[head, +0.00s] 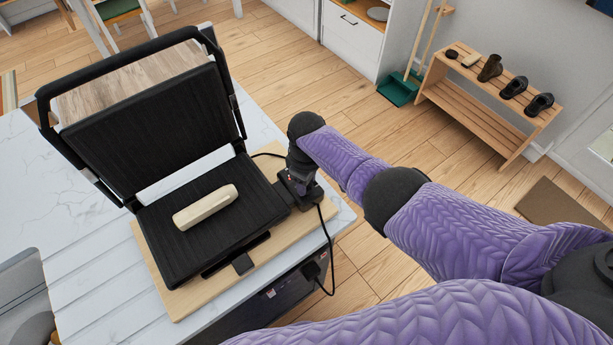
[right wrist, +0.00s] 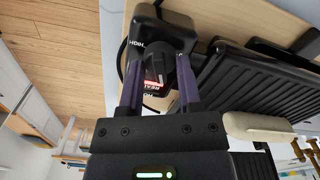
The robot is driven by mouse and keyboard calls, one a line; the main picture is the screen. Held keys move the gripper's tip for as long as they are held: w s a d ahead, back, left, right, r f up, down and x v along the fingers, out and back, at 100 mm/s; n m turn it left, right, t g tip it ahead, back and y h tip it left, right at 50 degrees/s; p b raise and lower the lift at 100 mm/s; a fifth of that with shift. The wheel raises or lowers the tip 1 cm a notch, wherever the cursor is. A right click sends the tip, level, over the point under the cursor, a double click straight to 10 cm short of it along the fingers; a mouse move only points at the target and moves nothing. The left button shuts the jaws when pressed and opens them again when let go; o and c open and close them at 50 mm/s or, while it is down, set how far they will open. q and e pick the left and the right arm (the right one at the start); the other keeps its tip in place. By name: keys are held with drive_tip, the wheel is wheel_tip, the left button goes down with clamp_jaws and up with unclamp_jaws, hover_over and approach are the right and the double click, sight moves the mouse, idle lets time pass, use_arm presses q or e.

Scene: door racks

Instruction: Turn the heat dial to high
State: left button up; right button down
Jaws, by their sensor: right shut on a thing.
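A black contact grill (head: 215,215) stands open on a wooden board (head: 180,303), its ribbed lid (head: 150,125) raised. A pale bread roll (head: 205,207) lies on the lower plate. The black heat dial (right wrist: 184,70) sits on a control box (right wrist: 172,32) at the grill's right side, with white lettering that reads HIGH and a red mark beside the dial. My right gripper (head: 300,180) is at this box, and in the right wrist view its fingers (right wrist: 162,85) are shut on the dial from both sides. The dial's exact pointing is hard to read. My left gripper is not in view.
The grill and board rest on a white marble counter (head: 85,215) near its right edge. A black cable (head: 329,250) hangs from the box over the edge. A shoe rack (head: 490,95) and a green dustpan (head: 399,90) stand farther off on the wooden floor.

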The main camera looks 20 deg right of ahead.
drive_tip(key=m+p, duration=0.1)
drive_tip(key=m, duration=1.1)
drive_tip(key=shift+m, duration=0.3)
drive_tip(key=m, duration=0.6)
drive_tip(key=shift+p, duration=0.3)
drive_tip(key=m, duration=0.6)
drive_tip(key=shift+m, duration=0.4)
drive_tip(key=shift+c, duration=1.4)
unclamp_jaws()
wheel_tip(320, 180, up, 10)
drive_tip(key=p, duration=0.7)
drive_tip(key=shift+p, duration=0.4)
